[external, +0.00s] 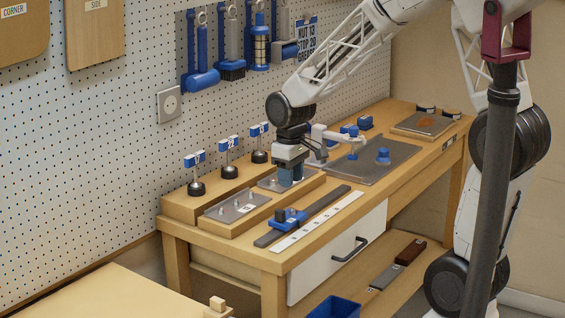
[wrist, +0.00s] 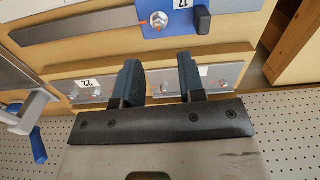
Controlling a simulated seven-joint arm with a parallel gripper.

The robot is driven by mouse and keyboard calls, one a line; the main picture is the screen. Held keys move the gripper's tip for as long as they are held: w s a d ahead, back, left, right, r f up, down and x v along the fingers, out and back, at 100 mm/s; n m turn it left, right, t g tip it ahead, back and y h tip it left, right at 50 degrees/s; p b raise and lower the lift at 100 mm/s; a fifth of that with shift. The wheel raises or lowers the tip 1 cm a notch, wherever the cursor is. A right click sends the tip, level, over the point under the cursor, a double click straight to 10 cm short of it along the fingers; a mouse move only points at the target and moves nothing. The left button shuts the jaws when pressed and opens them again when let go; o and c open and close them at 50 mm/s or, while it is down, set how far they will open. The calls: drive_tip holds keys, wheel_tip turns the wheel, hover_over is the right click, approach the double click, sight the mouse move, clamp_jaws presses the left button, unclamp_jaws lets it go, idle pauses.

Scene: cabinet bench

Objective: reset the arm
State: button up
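My gripper (external: 290,176) hangs pointing down over the left half of the wooden bench, just above or at a metal plate on a wooden block; contact cannot be told. In the wrist view my gripper (wrist: 159,62) shows two dark blue fingers set apart, with nothing between them. The fingers sit in front of a light wooden block, between a metal plate labelled 22 (wrist: 92,88) on the left and another metal plate (wrist: 218,76) on the right. My arm reaches in from the upper right.
A blue slider (external: 287,218) sits on a dark rail beside a white strip (external: 318,221). Several small signposts (external: 229,157) stand behind. A clamp (external: 325,140) and a grey mat (external: 374,161) lie to the right. Tools (external: 200,55) hang on the pegboard. The drawer (external: 330,262) is shut.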

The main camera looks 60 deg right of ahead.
drive_tip(key=s+a+r+t, duration=0.1)
drive_tip(key=s+a+r, duration=0.2)
drive_tip(key=s, duration=0.5)
drive_tip(key=s+a+r, duration=0.4)
drive_tip(key=s+r, duration=0.2)
drive_tip(key=s, duration=0.2)
drive_tip(key=s+a+r+t, duration=0.1)
drive_tip(key=s+a+r, duration=0.2)
drive_tip(key=s+r, duration=0.2)
drive_tip(key=s, duration=0.3)
drive_tip(key=shift+s+a+r+m+t, duration=0.2)
drive_tip(key=shift+a+m+t, duration=0.1)
idle(1.0)
